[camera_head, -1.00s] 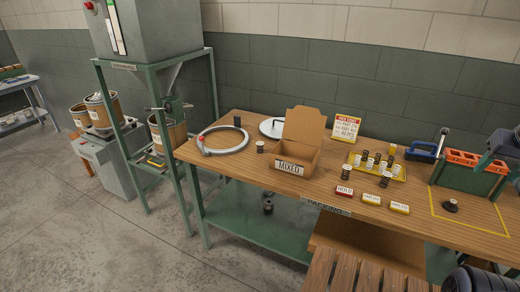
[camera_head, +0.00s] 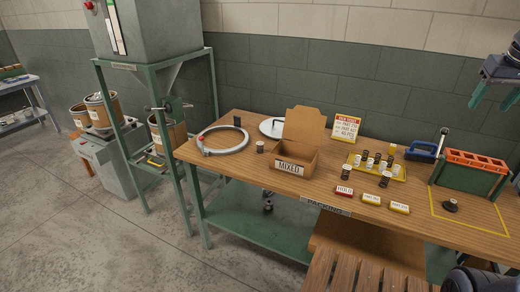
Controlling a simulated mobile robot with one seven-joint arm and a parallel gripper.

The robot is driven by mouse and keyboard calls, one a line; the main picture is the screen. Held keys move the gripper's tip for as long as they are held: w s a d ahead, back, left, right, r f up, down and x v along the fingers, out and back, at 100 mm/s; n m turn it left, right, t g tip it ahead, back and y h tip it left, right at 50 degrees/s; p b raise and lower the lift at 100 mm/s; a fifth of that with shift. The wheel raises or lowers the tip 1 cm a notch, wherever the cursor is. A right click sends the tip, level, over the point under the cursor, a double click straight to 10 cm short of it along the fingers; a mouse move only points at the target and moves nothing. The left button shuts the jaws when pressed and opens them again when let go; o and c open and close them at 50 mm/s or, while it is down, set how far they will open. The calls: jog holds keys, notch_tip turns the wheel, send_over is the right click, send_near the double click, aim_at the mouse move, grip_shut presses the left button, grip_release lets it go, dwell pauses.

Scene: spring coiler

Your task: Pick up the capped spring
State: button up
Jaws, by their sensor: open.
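Several small dark springs with pale tops stand on a yellow tray (camera_head: 398,177) on the workbench. One dark spring (camera_head: 384,179) stands at the tray's front edge. Another small dark spring with a pale top (camera_head: 260,147) stands alone left of the box marked MIXED. At this size I cannot tell for sure which springs carry a cap. My gripper (camera_head: 494,98) is at the upper right edge, with its teal fingers apart and nothing between them. It is above the right end of the bench, well away from the springs.
The open cardboard box (camera_head: 293,165) stands left of the tray. Red and yellow label blocks (camera_head: 371,199) lie in front. A green rack with orange top (camera_head: 472,172), a blue-handled tool (camera_head: 424,152) and a black knob-like piece (camera_head: 450,205) are at right. A ring (camera_head: 222,141) lies at left.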

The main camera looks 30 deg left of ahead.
jog(key=w+a+r+n+g, duration=0.1)
jog(key=w+a+r+n, duration=0.1)
jog(key=w+a+r, duration=0.4)
jog(key=w+a+r+n, duration=0.2)
jog(key=w+a, duration=0.6)
jog(key=w, duration=0.1)
jog(key=w+a+n+g, duration=0.15)
jog(key=w+a, duration=0.25)
jog(key=a, duration=0.4)
jog(key=w+a+n+t, duration=0.1)
jog(key=w+a+n, duration=0.1)
jog(key=w+a, duration=0.5)
jog(key=n+g, duration=0.3)
jog(key=n, duration=0.5)
send_over(260, 144)
jog(key=w, duration=0.1)
notch_tip(260, 144, down, 16)
jog(key=shift+m+t, duration=0.25)
notch_tip(260, 144, down, 27)
jog(key=shift+f, duration=0.1)
notch_tip(260, 144, down, 5)
jog(key=shift+f, duration=0.15)
jog(key=shift+s+f, duration=0.2)
jog(key=shift+f, duration=1.1)
jog(key=shift+s+f, duration=0.15)
jog(key=shift+f, duration=1.1)
jog(key=c, duration=1.1)
